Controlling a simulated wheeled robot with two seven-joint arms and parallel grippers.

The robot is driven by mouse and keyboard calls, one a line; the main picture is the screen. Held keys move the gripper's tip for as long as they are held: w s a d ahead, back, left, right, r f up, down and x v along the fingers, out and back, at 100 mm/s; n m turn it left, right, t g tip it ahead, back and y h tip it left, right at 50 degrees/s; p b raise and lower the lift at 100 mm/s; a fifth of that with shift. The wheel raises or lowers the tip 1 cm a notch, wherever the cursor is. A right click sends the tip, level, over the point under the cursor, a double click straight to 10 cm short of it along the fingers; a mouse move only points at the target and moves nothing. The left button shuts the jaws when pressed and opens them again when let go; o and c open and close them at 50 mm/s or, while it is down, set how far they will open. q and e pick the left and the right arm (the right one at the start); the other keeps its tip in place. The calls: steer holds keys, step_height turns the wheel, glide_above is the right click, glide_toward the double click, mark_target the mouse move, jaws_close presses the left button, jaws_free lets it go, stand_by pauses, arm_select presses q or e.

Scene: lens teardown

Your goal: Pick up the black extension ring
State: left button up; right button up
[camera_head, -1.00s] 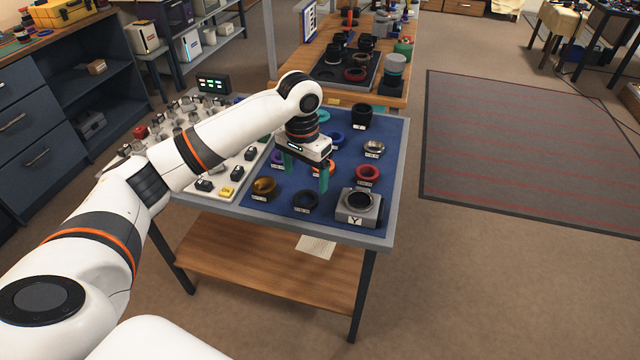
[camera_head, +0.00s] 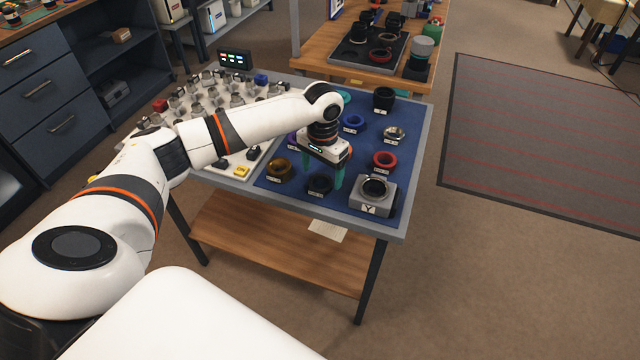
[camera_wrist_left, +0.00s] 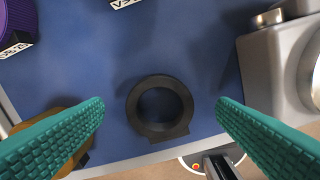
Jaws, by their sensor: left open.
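A black ring (camera_head: 320,189) with a small tab lies flat near the front edge of the blue mat (camera_head: 361,151). My left gripper (camera_head: 322,181) is above it, pointing down and open. In the left wrist view the black ring (camera_wrist_left: 164,129) lies between the two green fingers and a little below their tips, with a clear gap on both sides. The gripper hides part of the ring in the head view. My right gripper is not in view.
A grey block with a round top (camera_head: 372,199) stands right of the ring, close to the right finger. A brown-gold ring (camera_head: 279,172) lies to the left, near the left finger. A red ring (camera_head: 384,161) and blue ring (camera_head: 353,123) lie further back.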

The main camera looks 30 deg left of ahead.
arm_select(q)
step_height(320, 180, down, 2)
steer(key=shift+f, duration=0.1)
